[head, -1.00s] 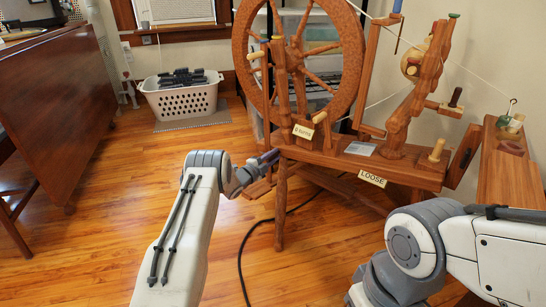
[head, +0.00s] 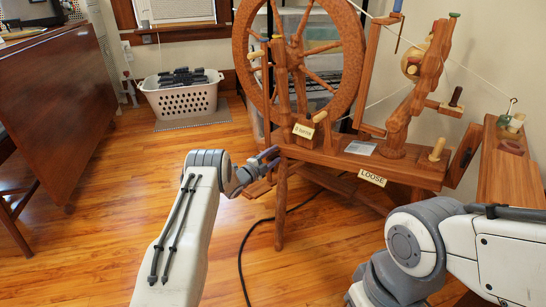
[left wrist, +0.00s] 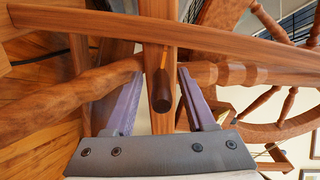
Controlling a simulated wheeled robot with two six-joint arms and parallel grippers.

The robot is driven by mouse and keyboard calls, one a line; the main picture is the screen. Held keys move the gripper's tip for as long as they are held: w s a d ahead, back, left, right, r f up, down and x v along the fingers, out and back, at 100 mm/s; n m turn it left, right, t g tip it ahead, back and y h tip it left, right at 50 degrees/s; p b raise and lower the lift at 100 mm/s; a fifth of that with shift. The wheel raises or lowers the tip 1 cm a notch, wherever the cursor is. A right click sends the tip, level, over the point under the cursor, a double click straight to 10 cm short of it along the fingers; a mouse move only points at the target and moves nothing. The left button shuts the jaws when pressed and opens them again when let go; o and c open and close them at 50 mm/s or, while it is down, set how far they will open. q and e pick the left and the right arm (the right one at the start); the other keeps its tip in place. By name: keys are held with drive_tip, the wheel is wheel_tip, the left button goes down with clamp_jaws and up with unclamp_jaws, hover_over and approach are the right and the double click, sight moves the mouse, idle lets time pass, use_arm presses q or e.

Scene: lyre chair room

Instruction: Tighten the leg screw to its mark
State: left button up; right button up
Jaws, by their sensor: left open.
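A wooden spinning wheel's bench (head: 400,168) stands at right centre in the head view, on turned legs, with a "LOOSE" label (head: 372,178) on its front edge. My left gripper (head: 272,158) is at the bench's left end, by a front leg (head: 281,205). In the left wrist view my left gripper (left wrist: 160,72) is open. A dark round-ended peg (left wrist: 161,95), which looks like the leg screw, shows between its two purple fingers; I cannot tell if they touch it. A thin light line (left wrist: 163,58) shows on the wood above it. My right gripper is out of view.
The large spoked wheel (head: 352,55) rises above the bench. A black cable (head: 242,255) lies on the floor near the leg. A white basket (head: 180,98) stands at back left, a brown drop-leaf table (head: 60,100) at left. The floor between is clear.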

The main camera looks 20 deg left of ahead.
use_arm(q)
drive_tip(key=p+v, duration=0.6)
drive_tip(key=v, duration=0.4)
drive_tip(key=shift+s, duration=0.3)
